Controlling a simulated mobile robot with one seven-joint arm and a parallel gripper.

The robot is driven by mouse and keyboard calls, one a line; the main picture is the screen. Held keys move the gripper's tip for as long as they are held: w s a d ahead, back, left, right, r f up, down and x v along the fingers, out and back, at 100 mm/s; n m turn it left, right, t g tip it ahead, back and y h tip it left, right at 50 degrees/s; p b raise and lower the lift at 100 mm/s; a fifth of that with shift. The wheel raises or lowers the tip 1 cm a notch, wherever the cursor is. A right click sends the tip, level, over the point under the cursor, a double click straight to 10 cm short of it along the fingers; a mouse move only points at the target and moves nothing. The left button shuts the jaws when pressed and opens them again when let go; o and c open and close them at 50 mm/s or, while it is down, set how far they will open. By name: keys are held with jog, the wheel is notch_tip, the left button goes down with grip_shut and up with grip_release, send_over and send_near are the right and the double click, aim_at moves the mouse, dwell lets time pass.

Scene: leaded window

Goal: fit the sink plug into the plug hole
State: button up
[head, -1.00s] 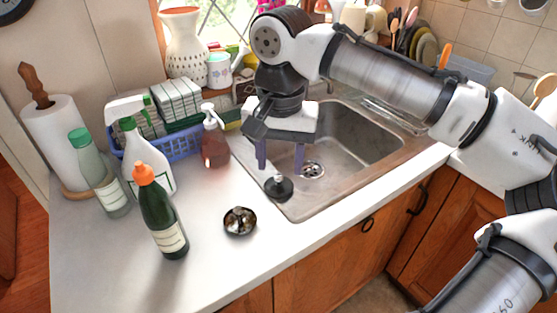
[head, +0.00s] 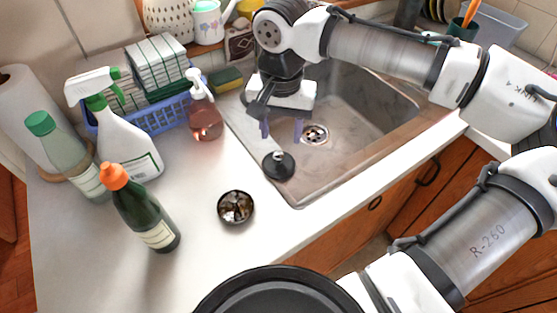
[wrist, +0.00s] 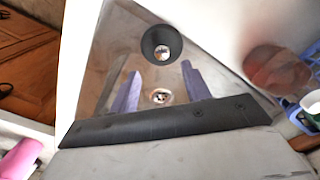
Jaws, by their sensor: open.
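The sink plug (head: 279,166) is a black disc with a small metal knob on top. It rests at the left rim of the steel sink, near its front corner. In the wrist view the plug (wrist: 150,48) shows as a black ring around a shiny knob. The plug hole (head: 315,134) is a round metal drain in the basin floor, uncovered; it also shows in the wrist view (wrist: 160,97). My gripper (head: 281,130) points down with its two purple fingers apart and empty. In the head picture it appears just behind the plug and left of the hole.
A dark round dish (head: 236,208) stands on the counter left of the plug. A green bottle (head: 146,212), spray bottle (head: 127,145), soap dispenser (head: 205,115) and blue basket (head: 160,112) crowd the left.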

aim_at(278, 154)
jog(key=shift+s+a+f+p, duration=0.15)
jog(key=shift+f+p, duration=0.25)
jog(key=shift+f, duration=1.05)
jog(key=shift+s+a+f+p, duration=0.1)
jog(key=shift+f+p, duration=0.25)
jog(key=shift+f, duration=1.1)
jog(key=shift+c, duration=0.2)
jog(key=shift+w, duration=0.1)
grip_shut()
